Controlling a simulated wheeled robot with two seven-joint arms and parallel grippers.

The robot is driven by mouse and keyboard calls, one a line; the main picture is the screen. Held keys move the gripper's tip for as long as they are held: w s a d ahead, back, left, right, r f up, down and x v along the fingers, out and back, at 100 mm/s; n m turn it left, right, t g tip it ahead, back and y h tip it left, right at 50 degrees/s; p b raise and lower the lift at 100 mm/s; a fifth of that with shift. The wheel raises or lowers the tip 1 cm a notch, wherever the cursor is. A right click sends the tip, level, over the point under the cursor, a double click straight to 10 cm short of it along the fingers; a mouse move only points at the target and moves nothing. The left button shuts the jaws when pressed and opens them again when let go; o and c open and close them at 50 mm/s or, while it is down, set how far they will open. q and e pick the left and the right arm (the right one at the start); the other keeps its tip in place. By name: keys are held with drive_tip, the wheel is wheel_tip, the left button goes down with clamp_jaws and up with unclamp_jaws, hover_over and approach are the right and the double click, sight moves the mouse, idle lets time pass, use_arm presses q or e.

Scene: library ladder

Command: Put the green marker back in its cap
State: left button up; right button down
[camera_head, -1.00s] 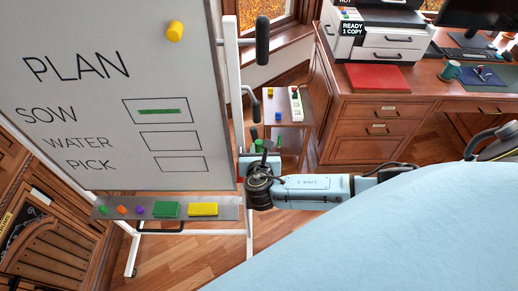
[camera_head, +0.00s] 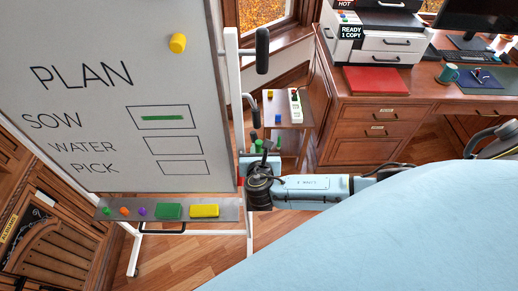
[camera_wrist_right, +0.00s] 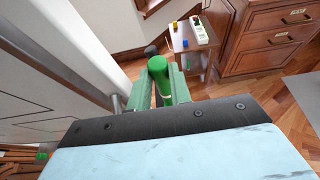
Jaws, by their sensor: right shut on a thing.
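My right gripper (camera_head: 263,152) is beside the lower right edge of the whiteboard. In the right wrist view, its green fingers (camera_wrist_right: 161,92) are shut on the green marker (camera_wrist_right: 168,82), whose rounded green end points up and away. The marker's tip is hidden. A small green piece (camera_head: 107,211), which looks like the cap, sits at the left end of the whiteboard's tray (camera_head: 233,208), well left of the gripper. A small green spot (camera_wrist_right: 42,156) also shows low at the left of the wrist view. My left gripper is out of view.
Beside the green piece, the tray holds an orange piece (camera_head: 124,211), a purple piece (camera_head: 142,212), a green block (camera_head: 168,211) and a yellow block (camera_head: 204,210). The whiteboard (camera_head: 90,110) stands behind. A low side table (camera_head: 281,108) and the desk (camera_head: 372,108) are at the right.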

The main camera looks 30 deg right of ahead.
drive_tip(key=shift+p, duration=0.85)
idle(1.3)
drive_tip(key=shift+f+b, duration=0.8)
drive_tip(key=shift+f, duration=0.3)
drive_tip(key=c, duration=1.2)
unclamp_jaws()
drive_tip(key=shift+r, duration=0.1)
